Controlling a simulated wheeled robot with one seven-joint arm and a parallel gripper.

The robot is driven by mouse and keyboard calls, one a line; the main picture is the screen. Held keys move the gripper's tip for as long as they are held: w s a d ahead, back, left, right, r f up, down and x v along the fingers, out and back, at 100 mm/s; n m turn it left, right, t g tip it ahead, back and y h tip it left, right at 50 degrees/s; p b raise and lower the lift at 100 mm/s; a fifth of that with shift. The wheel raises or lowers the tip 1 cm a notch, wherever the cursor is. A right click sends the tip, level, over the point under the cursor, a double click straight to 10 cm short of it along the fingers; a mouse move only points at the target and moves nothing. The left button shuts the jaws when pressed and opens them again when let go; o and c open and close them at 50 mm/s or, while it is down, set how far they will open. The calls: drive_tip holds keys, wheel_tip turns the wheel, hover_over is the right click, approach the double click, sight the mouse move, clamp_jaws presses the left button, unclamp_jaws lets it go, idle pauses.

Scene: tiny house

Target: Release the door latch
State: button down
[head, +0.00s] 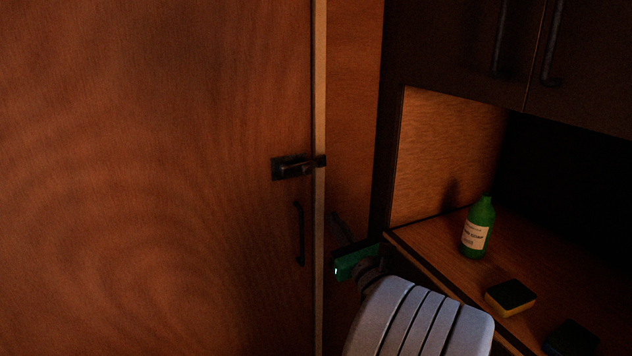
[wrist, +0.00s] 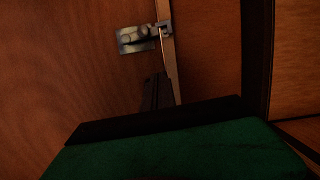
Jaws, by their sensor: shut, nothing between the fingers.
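The door latch (head: 291,167) is a dark metal slide bolt on the right edge of the wooden door (head: 150,180). Its end reaches across to the light frame strip beside the door. In the wrist view the latch (wrist: 137,38) shows at the top, its bolt meeting a catch on the strip. My gripper (head: 339,222) is shut and empty. It is to the right of and below the latch in the head view, apart from it. In the wrist view the fingers (wrist: 157,85) point up toward the latch, with a gap between.
A dark vertical door handle (head: 299,233) is below the latch. At right, a wooden counter (head: 440,246) holds a green bottle (head: 479,229), a yellow-and-black sponge (head: 510,297) and a dark item partly cut off. Dark cabinets with handles (head: 551,45) hang above.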

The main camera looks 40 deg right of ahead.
sight(306, 167)
drive_tip(key=p+x, duration=0.3)
drive_tip(key=x, duration=0.7)
drive_tip(key=shift+a+r+p, duration=0.1)
drive_tip(key=shift+r+p, duration=0.1)
drive_tip(key=shift+p, duration=0.1)
wheel_tip(306, 167, up, 3)
drive_tip(key=shift+w+f+p, duration=0.1)
drive_tip(key=shift+p, duration=0.55)
drive_tip(key=shift+r, duration=0.45)
